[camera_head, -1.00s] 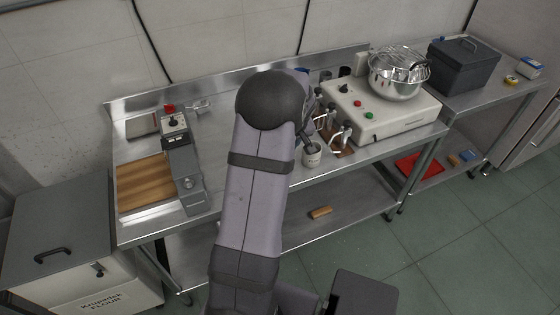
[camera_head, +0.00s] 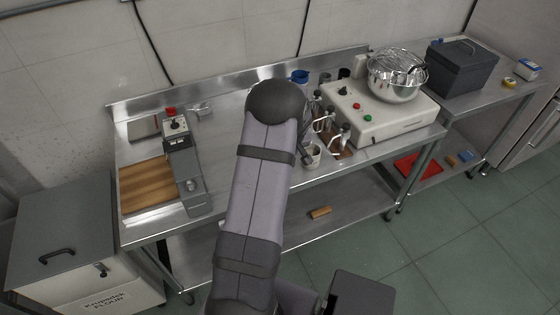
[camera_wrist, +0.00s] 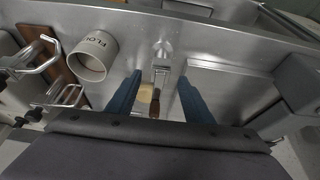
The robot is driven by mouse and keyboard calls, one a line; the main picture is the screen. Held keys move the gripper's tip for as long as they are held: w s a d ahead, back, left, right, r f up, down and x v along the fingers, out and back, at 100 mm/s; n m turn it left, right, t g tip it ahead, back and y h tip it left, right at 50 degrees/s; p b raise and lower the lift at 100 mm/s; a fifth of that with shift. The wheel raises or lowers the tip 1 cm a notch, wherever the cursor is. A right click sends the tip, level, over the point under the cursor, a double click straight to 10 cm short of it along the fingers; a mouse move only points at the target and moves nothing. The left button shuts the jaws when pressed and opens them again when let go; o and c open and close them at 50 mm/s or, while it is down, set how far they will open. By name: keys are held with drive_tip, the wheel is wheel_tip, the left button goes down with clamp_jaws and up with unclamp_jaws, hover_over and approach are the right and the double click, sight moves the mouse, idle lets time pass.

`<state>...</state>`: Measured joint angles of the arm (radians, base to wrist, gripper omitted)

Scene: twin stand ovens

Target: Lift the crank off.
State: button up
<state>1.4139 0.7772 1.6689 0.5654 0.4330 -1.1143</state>
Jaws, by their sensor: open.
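My gripper (camera_wrist: 156,95) is open in the wrist view, with one blue finger on each side of a slim metal piece. This piece, which looks like the crank (camera_wrist: 159,76), runs down from a round metal boss to a brown grip between the fingers. A pale yellowish bit shows beside the grip. The fingers look apart from the crank; I cannot tell the height gap. In the head view my arm hides the gripper and the crank.
A mug marked with flour lettering (camera_wrist: 94,53) stands left of the fingers, with wire hooks (camera_wrist: 36,57) beyond it. A boxy metal body (camera_wrist: 232,90) lies close on the right. The white mixer base (camera_head: 385,115) stands at the right of the steel table (camera_head: 225,125).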

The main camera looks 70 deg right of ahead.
drive_tip(key=shift+p+x, duration=0.35)
drive_tip(key=shift+x, duration=0.95)
clamp_jaws()
drive_tip(key=shift+r, duration=0.1)
wheel_tip(320, 180, up, 15)
idle(0.7)
